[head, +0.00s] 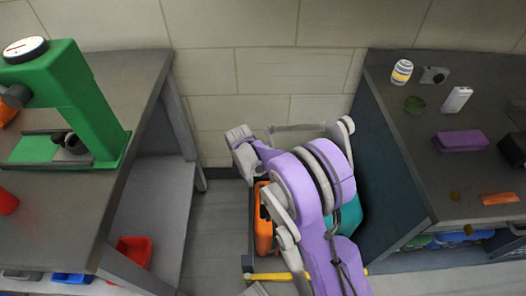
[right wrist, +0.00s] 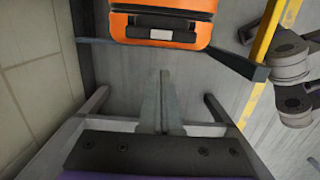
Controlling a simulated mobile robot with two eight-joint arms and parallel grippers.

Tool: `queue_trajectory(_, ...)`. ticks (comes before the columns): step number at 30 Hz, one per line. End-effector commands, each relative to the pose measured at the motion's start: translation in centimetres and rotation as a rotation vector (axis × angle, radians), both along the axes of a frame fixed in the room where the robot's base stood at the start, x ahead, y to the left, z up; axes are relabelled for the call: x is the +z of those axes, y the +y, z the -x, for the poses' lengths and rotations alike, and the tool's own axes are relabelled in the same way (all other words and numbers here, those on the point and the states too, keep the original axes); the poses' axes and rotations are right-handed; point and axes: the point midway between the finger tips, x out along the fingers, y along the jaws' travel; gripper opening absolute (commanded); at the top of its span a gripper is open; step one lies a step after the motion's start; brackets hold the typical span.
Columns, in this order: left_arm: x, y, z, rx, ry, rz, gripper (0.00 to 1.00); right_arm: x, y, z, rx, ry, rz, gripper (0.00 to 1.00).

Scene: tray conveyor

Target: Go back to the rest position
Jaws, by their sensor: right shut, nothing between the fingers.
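My right arm, purple and grey, reaches up the middle of the head view, in the gap between two tables. Its grey wrist end is bent to the left, in front of the tiled wall, and the fingertips cannot be made out clearly there. In the right wrist view my right gripper (right wrist: 165,100) has its two grey fingers together with nothing between them. An orange case (right wrist: 163,24) lies beyond the fingertips, apart from them. My left gripper is in neither view.
The left table (head: 130,75) holds a green machine (head: 75,95); a red bin (head: 134,250) is on its lower shelf. The right table (head: 420,160) holds a striped cup (head: 401,72) and a purple block (head: 460,141). The orange case (head: 264,220) and a teal object (head: 350,214) stand low between them.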

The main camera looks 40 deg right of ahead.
Motion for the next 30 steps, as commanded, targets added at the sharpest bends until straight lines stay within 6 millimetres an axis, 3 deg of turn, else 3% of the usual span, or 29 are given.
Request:
queue_trajectory(19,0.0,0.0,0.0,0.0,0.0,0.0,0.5,0.4,0.3,0.1,-0.008,-0.006,0.001,0.0)
queue_trajectory(23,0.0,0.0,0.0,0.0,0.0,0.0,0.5,2.6,1.8,1.1,-0.062,-0.04,0.004,0.0)
queue_trajectory(30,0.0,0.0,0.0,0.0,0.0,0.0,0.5,8.5,6.9,5.8,-0.28,-0.173,-0.007,0.0)
